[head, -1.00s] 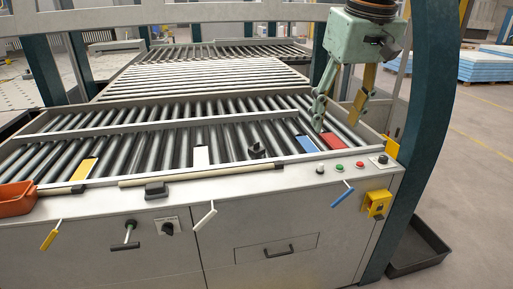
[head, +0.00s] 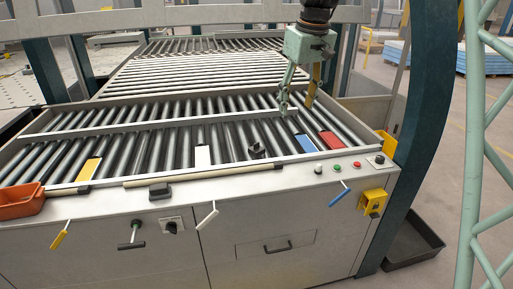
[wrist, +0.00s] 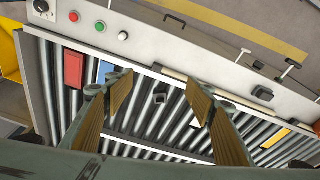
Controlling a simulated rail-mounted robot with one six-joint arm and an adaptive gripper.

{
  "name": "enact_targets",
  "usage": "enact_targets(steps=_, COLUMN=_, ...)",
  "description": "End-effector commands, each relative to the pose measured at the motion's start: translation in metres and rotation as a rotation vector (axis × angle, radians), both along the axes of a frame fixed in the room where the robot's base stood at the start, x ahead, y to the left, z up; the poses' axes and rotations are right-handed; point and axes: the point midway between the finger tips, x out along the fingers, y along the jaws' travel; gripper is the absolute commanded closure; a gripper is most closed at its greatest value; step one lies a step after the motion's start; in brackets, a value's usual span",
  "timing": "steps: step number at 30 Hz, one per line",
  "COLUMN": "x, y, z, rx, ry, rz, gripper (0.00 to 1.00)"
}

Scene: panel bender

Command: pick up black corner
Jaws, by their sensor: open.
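A small black corner-like piece (head: 257,150) lies on the rollers near the front edge of the roller bed in the head view. In the wrist view the black piece (wrist: 158,98) appears between my fingers, farther off, with nothing touching it. My gripper (head: 296,108) is open and empty above the rollers, to the right of and behind the piece in the head view. Its fingers also show spread apart in the wrist view (wrist: 160,92). A second black block (head: 159,190) sits on the front ledge by a beige rod.
Yellow (head: 88,169), white (head: 202,156), blue (head: 305,143) and red (head: 330,141) plates lie along the front rollers. An orange bin (head: 22,200) is at the left. Buttons (head: 337,168) line the front panel. A blue-green post (head: 420,110) stands at the right.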

Motion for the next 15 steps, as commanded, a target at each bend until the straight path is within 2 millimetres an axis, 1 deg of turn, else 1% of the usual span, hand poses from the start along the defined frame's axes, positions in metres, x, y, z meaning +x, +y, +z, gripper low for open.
enact_targets(steps=1, x=0.010, y=0.005, z=-0.003, rx=-0.001, ry=0.004, rz=0.010, gripper=0.50)
enact_targets(steps=3, x=0.023, y=0.011, z=-0.008, rx=-0.002, ry=0.007, rz=0.026, gripper=0.50)
enact_targets(steps=11, x=0.067, y=0.035, z=-0.030, rx=-0.005, ry=0.019, rz=0.077, gripper=0.50)
enact_targets(steps=15, x=0.090, y=0.048, z=-0.045, rx=-0.007, ry=0.026, rz=0.107, gripper=0.50)
